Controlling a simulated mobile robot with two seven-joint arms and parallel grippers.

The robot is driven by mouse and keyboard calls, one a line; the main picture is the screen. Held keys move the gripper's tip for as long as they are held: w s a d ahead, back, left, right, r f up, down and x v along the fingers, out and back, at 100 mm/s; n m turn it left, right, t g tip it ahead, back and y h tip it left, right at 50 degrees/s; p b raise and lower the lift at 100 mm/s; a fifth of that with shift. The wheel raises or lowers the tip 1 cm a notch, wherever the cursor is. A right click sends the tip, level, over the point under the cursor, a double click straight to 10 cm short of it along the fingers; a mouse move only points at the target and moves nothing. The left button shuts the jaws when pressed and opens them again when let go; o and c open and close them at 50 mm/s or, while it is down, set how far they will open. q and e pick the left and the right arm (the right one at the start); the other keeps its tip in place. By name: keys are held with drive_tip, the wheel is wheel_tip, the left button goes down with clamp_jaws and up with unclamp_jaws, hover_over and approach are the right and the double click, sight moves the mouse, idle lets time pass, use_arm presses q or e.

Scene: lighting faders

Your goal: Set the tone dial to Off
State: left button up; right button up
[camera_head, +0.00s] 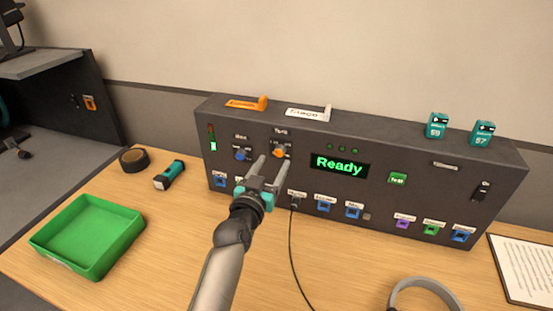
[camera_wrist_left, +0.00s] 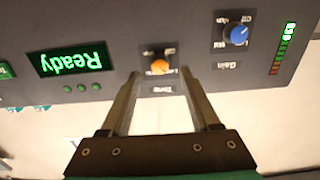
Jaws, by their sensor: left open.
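The tone dial (camera_head: 279,152) is a small orange knob on the front of the dark console. Its Tone label is above it, and it appears upside down in the left wrist view (camera_wrist_left: 160,66). The small setting words around it are partly blurred, and I cannot tell which one its pointer faces. My left gripper (camera_head: 273,164) is open in front of the panel. In the left wrist view its fingers (camera_wrist_left: 160,78) extend toward either side of the knob; I cannot tell whether they touch it. My right gripper is not in view.
A blue gain dial (camera_head: 241,154) sits left of the tone dial; it also shows in the wrist view (camera_wrist_left: 237,35). A green "Ready" display (camera_head: 339,165) is to the right. Sockets line the console's lower edge, and a black cable (camera_head: 291,250) hangs down. A green tray (camera_head: 88,236) stands left.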

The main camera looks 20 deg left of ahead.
sight(278, 154)
use_arm(q)
drive_tip(key=shift+w+b, duration=0.3)
drive_tip(key=shift+w, duration=1.55)
drive_tip(key=shift+c, duration=0.4)
clamp_jaws()
